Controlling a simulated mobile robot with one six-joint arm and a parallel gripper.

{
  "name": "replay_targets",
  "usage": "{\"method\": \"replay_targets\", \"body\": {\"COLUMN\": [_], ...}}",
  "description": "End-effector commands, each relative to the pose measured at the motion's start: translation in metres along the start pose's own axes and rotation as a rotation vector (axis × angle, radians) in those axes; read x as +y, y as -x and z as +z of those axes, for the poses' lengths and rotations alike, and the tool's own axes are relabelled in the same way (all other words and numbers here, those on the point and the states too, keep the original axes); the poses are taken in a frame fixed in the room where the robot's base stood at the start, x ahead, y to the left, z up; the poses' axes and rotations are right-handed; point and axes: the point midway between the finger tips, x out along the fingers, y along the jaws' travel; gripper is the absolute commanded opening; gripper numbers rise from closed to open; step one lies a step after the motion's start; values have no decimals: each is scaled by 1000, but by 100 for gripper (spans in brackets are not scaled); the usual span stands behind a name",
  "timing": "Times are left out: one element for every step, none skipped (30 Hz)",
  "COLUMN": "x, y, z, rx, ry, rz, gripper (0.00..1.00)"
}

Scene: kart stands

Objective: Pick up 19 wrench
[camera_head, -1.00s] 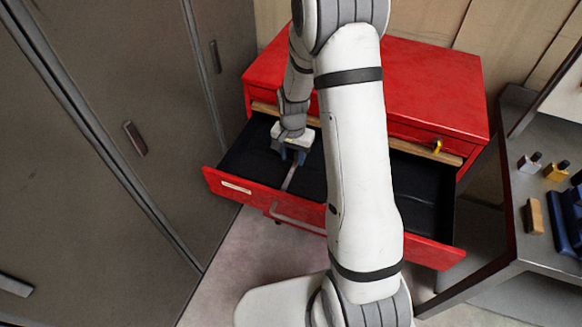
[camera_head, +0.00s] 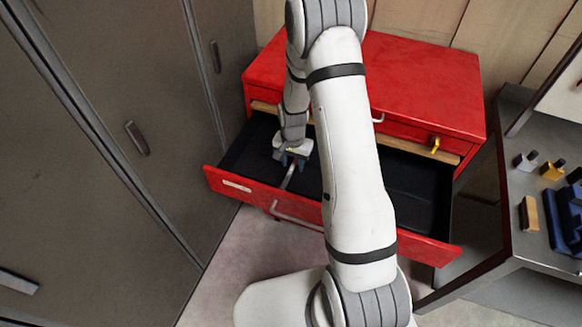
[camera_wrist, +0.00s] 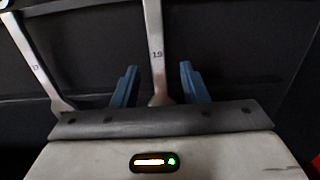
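The silver wrench marked 19 (camera_wrist: 156,40) lies in the black-lined drawer, between the two blue fingers of my gripper (camera_wrist: 159,78) in the wrist view. Gaps show on both sides of it, so the fingers are open and apart from it. Its lower end is partly hidden by my gripper's body. A second silver wrench, marked 17 (camera_wrist: 36,65), lies to the left, outside the fingers. In the head view my gripper (camera_head: 291,158) is down in the left part of the open drawer, with a piece of the 19 wrench (camera_head: 287,178) showing in front of it.
The open drawer (camera_head: 222,184) belongs to a red cabinet (camera_head: 425,80). Its walls surround my gripper. Grey lockers (camera_head: 90,160) stand close on the left. A workbench (camera_head: 520,235) with small items stands on the right. My arm hides the drawer's middle.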

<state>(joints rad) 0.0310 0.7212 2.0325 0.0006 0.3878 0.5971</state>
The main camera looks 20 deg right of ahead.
Motion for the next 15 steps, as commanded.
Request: {"method": "replay_targets", "body": {"x": [0,0,0,0,0,0,0,0,0,0,0,0,0,0,0], "y": [-1,-2,-2,-2,-2,-3,-3,-3,-4,-4,-4,-4,-4,-4,-4], "z": [0,0,0,0,0,0,0,0,0,0,0,0,0,0,0], "rx": [0,0,0,0,0,0,0,0,0,0,0,0,0,0,0], "ry": [0,0,0,0,0,0,1,1,1,1,1,1,1,1,1], "rz": [0,0,0,0,0,0,0,0,0,0,0,0,0,0,0], "gripper": [40,40,40,40,40,40,40,40,40,40,40,40,40,40,40]}}
